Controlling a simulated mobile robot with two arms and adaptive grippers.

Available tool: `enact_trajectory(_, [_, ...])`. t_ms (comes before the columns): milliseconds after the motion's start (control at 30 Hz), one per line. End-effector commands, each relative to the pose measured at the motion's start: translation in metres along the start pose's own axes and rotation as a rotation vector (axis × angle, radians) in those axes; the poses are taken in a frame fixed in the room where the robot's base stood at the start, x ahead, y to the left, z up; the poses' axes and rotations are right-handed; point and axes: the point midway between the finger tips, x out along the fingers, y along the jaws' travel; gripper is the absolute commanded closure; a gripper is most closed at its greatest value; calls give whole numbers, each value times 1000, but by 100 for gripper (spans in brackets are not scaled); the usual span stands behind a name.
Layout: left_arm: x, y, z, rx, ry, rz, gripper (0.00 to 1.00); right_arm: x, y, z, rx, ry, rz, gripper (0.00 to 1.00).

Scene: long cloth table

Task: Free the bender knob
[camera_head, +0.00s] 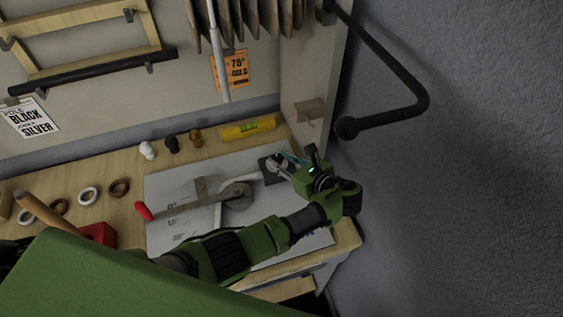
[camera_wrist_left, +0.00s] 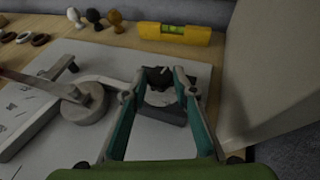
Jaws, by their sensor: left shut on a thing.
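The bender (camera_head: 235,195) lies on a pale sheet on the bench, with a red-tipped handle (camera_head: 144,211) and a round metal disc. It also shows in the left wrist view (camera_wrist_left: 88,104), left of my fingers. My left gripper (camera_head: 285,159) points down at the sheet's right end, over a dark square block. In the left wrist view, the teal fingers of my left gripper (camera_wrist_left: 160,77) are shut on the dark knob (camera_wrist_left: 158,76) above that block (camera_wrist_left: 166,108). The fingers partly hide the block. My right gripper is not in view.
A yellow level (camera_head: 248,128) and several small knobs (camera_head: 172,144) stand along the back. Several rings (camera_head: 88,196) and a red block (camera_head: 98,234) lie at left. An upright side panel (camera_head: 312,85) and a black bar (camera_head: 400,62) rise close to the gripper's right.

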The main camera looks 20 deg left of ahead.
Motion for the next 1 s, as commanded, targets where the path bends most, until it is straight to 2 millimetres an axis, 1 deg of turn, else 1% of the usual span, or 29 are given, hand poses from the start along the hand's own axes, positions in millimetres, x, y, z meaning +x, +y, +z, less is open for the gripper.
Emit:
enact_trajectory(400, [1, 0, 2, -5, -4, 5, 96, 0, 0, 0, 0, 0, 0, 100])
enact_trajectory(433, [1, 0, 2, -5, -4, 5, 67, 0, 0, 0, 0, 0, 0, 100])
enact_trajectory(467, [1, 0, 2, -5, -4, 5, 59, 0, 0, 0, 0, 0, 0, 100])
enact_trajectory(500, [1, 0, 2, -5, -3, 5, 57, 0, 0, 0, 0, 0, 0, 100])
enact_trajectory(1000, [0, 0, 1, -3, -1, 3, 57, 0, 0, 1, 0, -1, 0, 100])
